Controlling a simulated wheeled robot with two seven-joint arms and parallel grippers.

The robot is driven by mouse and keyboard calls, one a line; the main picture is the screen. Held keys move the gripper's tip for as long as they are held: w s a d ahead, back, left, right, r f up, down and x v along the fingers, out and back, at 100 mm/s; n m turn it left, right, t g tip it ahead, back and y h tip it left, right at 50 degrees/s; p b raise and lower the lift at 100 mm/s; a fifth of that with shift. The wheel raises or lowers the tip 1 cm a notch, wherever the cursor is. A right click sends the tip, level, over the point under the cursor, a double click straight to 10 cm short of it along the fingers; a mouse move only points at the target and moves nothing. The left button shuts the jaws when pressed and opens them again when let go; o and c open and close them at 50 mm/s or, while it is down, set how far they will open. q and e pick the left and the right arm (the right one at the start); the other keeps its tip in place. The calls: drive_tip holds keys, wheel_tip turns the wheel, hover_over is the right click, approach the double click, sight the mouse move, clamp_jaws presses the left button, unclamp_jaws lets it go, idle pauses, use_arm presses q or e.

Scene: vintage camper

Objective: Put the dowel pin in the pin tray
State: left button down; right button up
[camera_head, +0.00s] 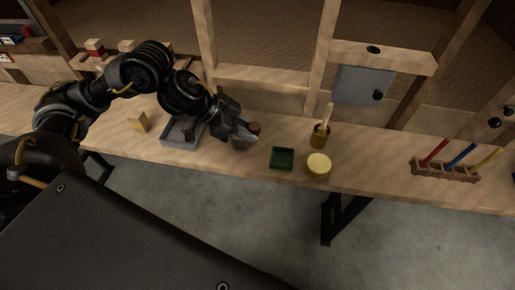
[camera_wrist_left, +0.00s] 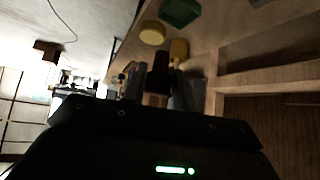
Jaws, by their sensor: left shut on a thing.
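My left gripper (camera_head: 246,136) is over the bench, between the grey tray and the green tray. It is shut on a brown piece (camera_head: 254,127), probably the dowel pin; its far end shows beyond the fingertips. In the left wrist view this piece (camera_wrist_left: 159,63) is dark brown, with a lighter wood part (camera_wrist_left: 155,100) lower down between the fingers. The shallow grey tray (camera_head: 166,142) lies left of the gripper, with a dark thing in it. The small green tray (camera_head: 281,158) lies to the right. I cannot tell which is the pin tray. My right gripper is not in view.
A yellow round thing (camera_head: 318,164) and an olive cup (camera_head: 320,138) with a stick in it stand right of the green tray. A wooden rack (camera_head: 444,172) with coloured sticks is farther right. A yellow block (camera_head: 138,122) stands at left. Wall posts rise behind the bench.

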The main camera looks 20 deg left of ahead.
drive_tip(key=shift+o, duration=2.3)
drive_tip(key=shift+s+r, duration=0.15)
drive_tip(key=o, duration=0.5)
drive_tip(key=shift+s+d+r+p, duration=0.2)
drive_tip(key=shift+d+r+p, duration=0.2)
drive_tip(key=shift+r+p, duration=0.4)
use_arm(q)
drive_tip(key=s+a+f, duration=0.2)
drive_tip(key=s+f, duration=0.1)
drive_tip(key=f, duration=0.2)
drive_tip(key=w+d+f, duration=0.2)
drive_tip(key=w+f, duration=0.1)
drive_tip(key=w+d+f, duration=0.3)
drive_tip(key=w, duration=0.1)
drive_tip(key=w+d+f+b, duration=0.1)
drive_tip(key=w+d+f, duration=0.2)
drive_tip(key=w, duration=0.1)
drive_tip(key=shift+w, duration=0.15)
drive_tip(key=shift+w+d+f, duration=0.1)
drive_tip(key=shift+f, duration=0.85)
drive_tip(key=shift+w+d+f, duration=0.1)
drive_tip(key=shift+f, duration=0.8)
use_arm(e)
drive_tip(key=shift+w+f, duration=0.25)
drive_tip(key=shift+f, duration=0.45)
use_arm(q)
drive_tip(key=shift+f, duration=0.1)
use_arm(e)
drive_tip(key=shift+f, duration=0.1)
